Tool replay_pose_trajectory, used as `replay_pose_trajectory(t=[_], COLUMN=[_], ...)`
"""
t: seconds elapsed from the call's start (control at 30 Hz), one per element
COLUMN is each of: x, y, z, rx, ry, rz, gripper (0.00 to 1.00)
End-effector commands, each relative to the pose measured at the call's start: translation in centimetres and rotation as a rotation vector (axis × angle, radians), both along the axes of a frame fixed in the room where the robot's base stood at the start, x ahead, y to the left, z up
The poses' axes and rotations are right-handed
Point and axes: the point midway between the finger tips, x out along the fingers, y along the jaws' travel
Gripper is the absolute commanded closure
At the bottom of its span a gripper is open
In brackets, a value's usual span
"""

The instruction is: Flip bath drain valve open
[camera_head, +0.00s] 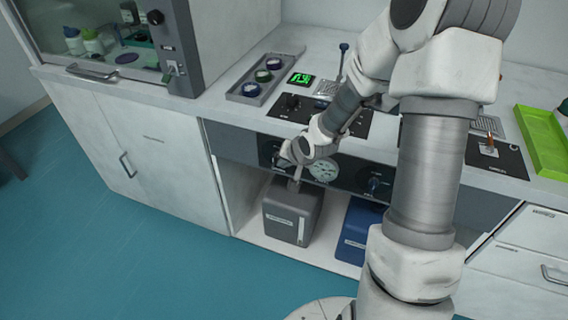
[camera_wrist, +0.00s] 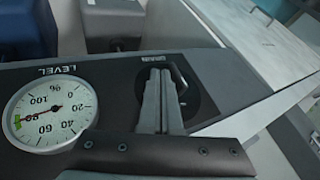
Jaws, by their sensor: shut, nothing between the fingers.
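The drain valve (camera_wrist: 184,92) is a dark round fitting with a handle, set in the black front panel beside a "DRAIN" label. In the wrist view it lies just beyond and to the right of my fingertips. My gripper (camera_wrist: 160,72) is shut and empty, with its two fingers together, and overlaps part of the valve. I cannot tell whether it touches the handle. In the head view my gripper (camera_head: 285,157) is at the left part of the panel, and my wrist hides most of the valve.
A round level gauge (camera_head: 322,168) sits right of the valve, with a dark knob (camera_head: 375,184) farther right. A grey container (camera_head: 290,217) and a blue one (camera_head: 357,232) stand on the shelf below. The counter edge overhangs the panel.

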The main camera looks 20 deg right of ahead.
Motion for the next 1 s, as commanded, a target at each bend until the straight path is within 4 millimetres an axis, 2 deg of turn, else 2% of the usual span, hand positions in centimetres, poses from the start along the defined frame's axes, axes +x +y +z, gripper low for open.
replay_pose_trajectory(t=[1.0], x=[-0.1], y=[-0.13], z=[-0.31], rx=[0.094], ry=[-0.066], rz=[-0.001], gripper=[1.0])
